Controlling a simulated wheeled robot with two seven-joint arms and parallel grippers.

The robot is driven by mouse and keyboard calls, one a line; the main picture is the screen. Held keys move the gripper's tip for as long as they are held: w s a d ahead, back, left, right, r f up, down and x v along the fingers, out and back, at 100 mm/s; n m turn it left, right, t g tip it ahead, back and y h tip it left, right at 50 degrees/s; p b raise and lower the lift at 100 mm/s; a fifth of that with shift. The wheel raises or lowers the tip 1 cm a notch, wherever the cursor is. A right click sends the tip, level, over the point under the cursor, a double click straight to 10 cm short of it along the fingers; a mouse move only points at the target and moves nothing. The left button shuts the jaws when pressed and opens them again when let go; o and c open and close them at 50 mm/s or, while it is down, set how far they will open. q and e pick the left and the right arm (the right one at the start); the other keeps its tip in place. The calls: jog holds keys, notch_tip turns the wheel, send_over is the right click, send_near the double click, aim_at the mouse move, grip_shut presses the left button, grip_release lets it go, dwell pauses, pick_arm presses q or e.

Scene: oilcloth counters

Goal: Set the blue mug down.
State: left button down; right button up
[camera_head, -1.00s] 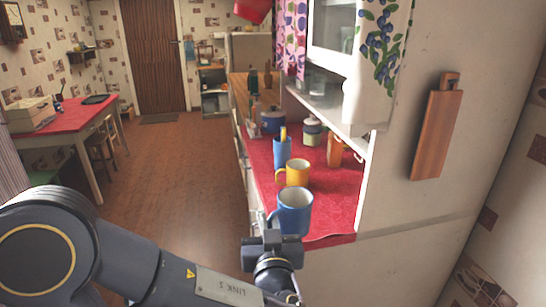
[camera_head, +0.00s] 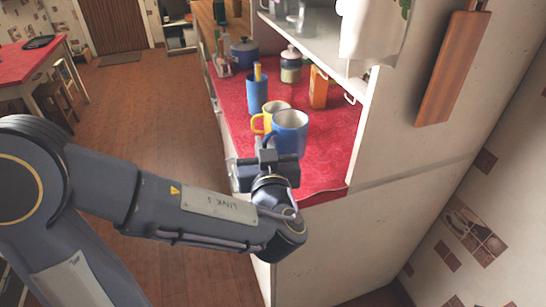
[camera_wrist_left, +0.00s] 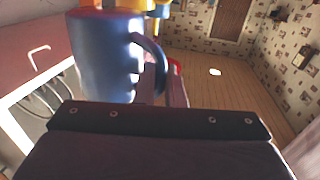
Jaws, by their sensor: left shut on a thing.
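The blue mug (camera_head: 290,132) is upright, with a pale inside, over the front part of the red counter top (camera_head: 328,165). My left gripper (camera_head: 266,156) is shut on its handle, at the mug's near left side. In the left wrist view the blue mug (camera_wrist_left: 104,55) fills the upper left, and its handle (camera_wrist_left: 152,62) runs down between the fingers. The mug's base is hidden behind the gripper in the head view, so I cannot tell whether it touches the counter. My right gripper is not in view.
A yellow mug (camera_head: 275,112) stands just behind the blue mug. A blue cup (camera_head: 257,95), a lidded jar (camera_head: 290,66), a blue pot (camera_head: 244,52) and an orange box (camera_head: 318,88) stand farther back. The cabinet side wall (camera_head: 400,110) bounds the counter on the right. Bare counter lies right of the mug.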

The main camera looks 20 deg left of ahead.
pick_arm(q)
jog(key=w+f, duration=0.1)
jog(key=f, duration=0.1)
jog(key=w+d+f, duration=0.1)
jog(key=w, duration=0.1)
jog(key=shift+f, duration=0.4)
jog(key=f, duration=0.3)
jog(key=shift+w+f, duration=0.2)
jog(key=shift+f, duration=0.1)
